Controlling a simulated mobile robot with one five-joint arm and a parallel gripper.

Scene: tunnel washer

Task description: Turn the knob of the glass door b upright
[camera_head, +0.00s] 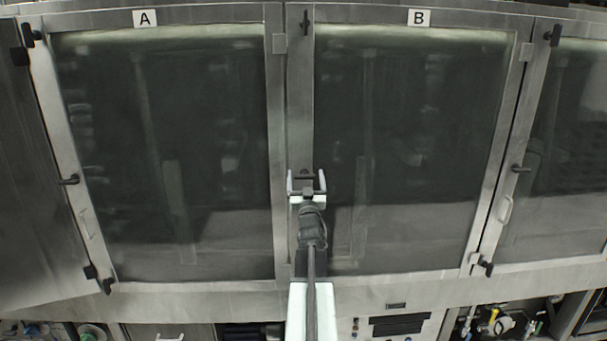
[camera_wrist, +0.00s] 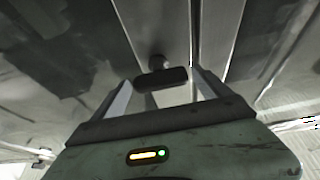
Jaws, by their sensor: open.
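Glass door B (camera_head: 410,150) is the shut framed glass panel right of centre, under the label B (camera_head: 419,18). A dark knob with a bar handle sits on the frame strip at its left edge. In the wrist view the knob (camera_wrist: 162,78) lies crosswise, not upright, with its round stem behind it. My gripper (camera_head: 306,176) is in front of this knob in the head view and partly hides it. In the wrist view my gripper (camera_wrist: 162,84) is open, one finger on each side of the knob. I cannot tell whether they touch it.
Another dark knob (camera_head: 305,22) stands upright at the top of the same strip. Glass door A (camera_head: 160,150) is on the left. A handle (camera_head: 506,210) and a side knob (camera_head: 520,168) are on the right. Pipes and a control panel (camera_head: 400,322) lie below.

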